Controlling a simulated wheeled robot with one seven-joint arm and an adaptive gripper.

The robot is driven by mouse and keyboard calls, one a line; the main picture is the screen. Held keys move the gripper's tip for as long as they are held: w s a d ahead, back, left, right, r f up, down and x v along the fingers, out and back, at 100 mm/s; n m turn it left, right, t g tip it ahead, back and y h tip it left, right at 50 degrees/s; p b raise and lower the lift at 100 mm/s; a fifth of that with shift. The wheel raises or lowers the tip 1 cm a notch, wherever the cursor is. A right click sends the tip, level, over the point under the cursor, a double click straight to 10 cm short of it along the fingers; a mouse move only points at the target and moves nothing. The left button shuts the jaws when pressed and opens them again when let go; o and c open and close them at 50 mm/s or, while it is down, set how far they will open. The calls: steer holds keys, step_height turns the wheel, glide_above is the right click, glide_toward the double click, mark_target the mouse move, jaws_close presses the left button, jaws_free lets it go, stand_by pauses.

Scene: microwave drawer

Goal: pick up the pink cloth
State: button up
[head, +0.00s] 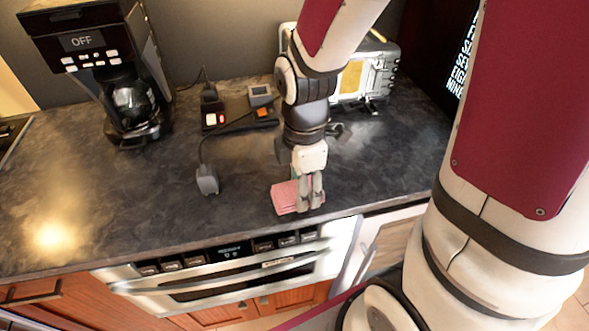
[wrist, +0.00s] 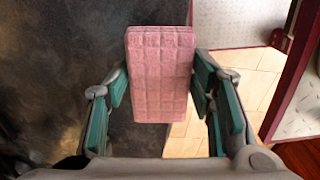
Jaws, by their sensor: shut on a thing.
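The pink cloth (wrist: 160,75) is a folded, quilted-looking rectangle. In the wrist view it sits between the two green-padded fingers of my gripper (wrist: 160,90), which is shut on it. In the head view the cloth (head: 285,198) is at the front edge of the dark counter, under my gripper (head: 310,203). The fingers partly cover its right side there. I cannot tell whether the cloth still touches the counter.
A coffee maker (head: 125,95) stands at the back left of the dark counter (head: 110,210). A black power strip (head: 240,113) with a grey plug (head: 207,181) lies mid-counter. A toaster oven (head: 366,75) is behind my arm. A microwave drawer (head: 240,270) is below the front edge.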

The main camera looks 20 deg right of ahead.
steer(key=shift+s+a+r, duration=0.1)
steer(key=shift+s+r, duration=0.1)
steer(key=shift+s, duration=1)
steer(key=shift+s+a+r+p, duration=0.15)
steer(key=shift+s+p, duration=1.1)
steer(key=shift+p, duration=0.75)
steer(key=shift+s+a+p, duration=0.15)
steer(key=shift+s+p, duration=1.1)
steer(key=shift+p, duration=0.75)
